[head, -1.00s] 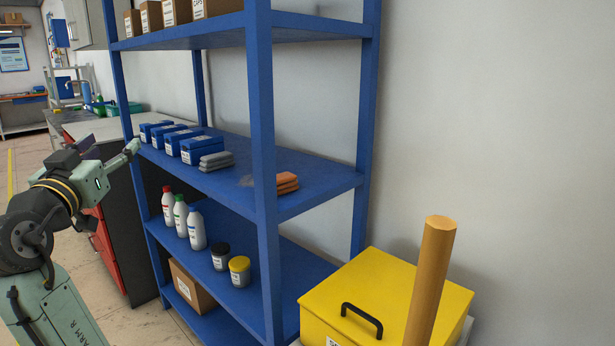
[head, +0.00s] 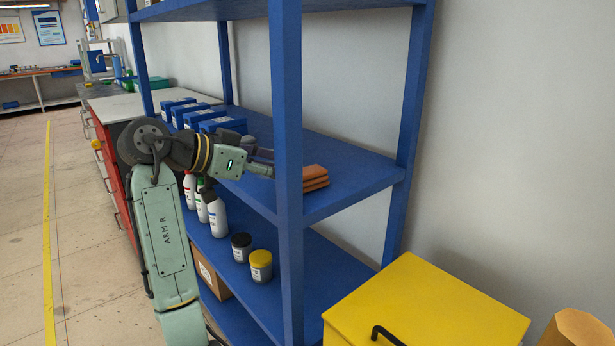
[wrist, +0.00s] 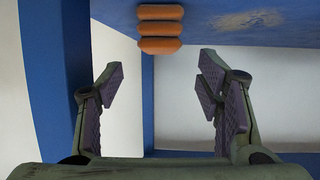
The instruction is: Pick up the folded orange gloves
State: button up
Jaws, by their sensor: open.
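The folded orange gloves (head: 315,178) lie as a small stack on the middle blue shelf (head: 350,170), just right of the front post. In the wrist view the orange stack (wrist: 160,28) is at the top centre, beyond the fingertips. My gripper (head: 262,163) is at the middle shelf's front, left of the post, pointing toward the gloves. In the wrist view my gripper (wrist: 161,75) has its two purple-padded fingers wide apart, with nothing between them. The gloves are apart from the fingers. The post hides the left end of the stack in the head view.
The blue front post (head: 288,150) stands between my gripper and the gloves in the head view. Several blue boxes (head: 222,124) sit farther left on that shelf. Bottles (head: 217,215) and a yellow-lidded jar (head: 261,264) stand below. A yellow bin (head: 430,310) is at front right.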

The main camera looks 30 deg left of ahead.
jog(key=p+x, duration=0.2)
jog(key=x, duration=0.5)
jog(key=shift+w+d+f, duration=0.15)
jog(key=shift+w+f, duration=0.05)
jog(key=shift+f, duration=0.15)
jog(key=c, duration=1.2)
